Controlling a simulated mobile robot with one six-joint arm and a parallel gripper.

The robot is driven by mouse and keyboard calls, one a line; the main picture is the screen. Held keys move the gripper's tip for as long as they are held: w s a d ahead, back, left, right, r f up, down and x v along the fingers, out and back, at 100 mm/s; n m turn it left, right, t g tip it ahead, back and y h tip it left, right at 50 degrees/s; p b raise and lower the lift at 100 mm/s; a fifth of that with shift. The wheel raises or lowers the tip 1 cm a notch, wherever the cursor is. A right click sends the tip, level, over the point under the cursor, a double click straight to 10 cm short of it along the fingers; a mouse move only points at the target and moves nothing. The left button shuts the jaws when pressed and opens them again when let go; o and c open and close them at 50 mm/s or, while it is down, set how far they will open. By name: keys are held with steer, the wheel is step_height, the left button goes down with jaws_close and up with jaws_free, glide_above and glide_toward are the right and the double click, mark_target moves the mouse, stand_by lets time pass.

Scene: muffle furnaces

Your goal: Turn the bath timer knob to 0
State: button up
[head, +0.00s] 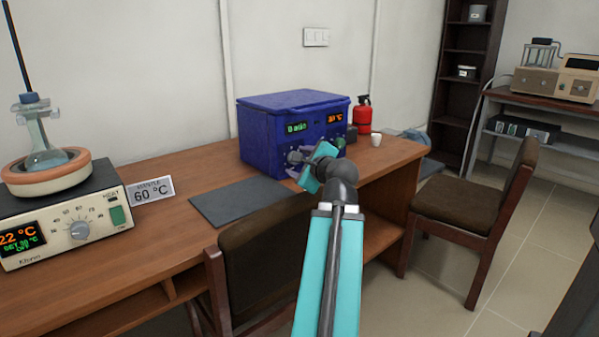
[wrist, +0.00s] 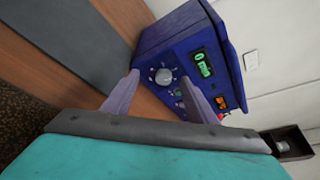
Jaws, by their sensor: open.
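The bath is a blue box (head: 262,130) with a lid on the desk; it also shows tilted in the wrist view (wrist: 170,40). Its green timer display (wrist: 202,63) appears to read 0 min. An orange temperature display (wrist: 220,103) is beside it. The grey timer knob (wrist: 164,76) with dial marks around it appears between my fingertips in the wrist view. In the head view my gripper (head: 298,158) is in front of the bath's face and hides the knob. It is open; I cannot tell whether the fingers touch the knob.
A heating mantle unit (head: 75,225) with a flask and a 60 °C card (head: 152,191) stand at the left. A dark mat (head: 238,200) lies before the bath. A white cup (head: 376,139) and red extinguisher (head: 362,115) stand right of it. Chairs (head: 262,255) stand at the desk.

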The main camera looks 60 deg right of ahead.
steer(key=shift+s+a+b, duration=0.8)
steer(key=shift+a+b, duration=0.3)
steer(key=shift+b, duration=0.95)
steer(key=shift+r, duration=0.1)
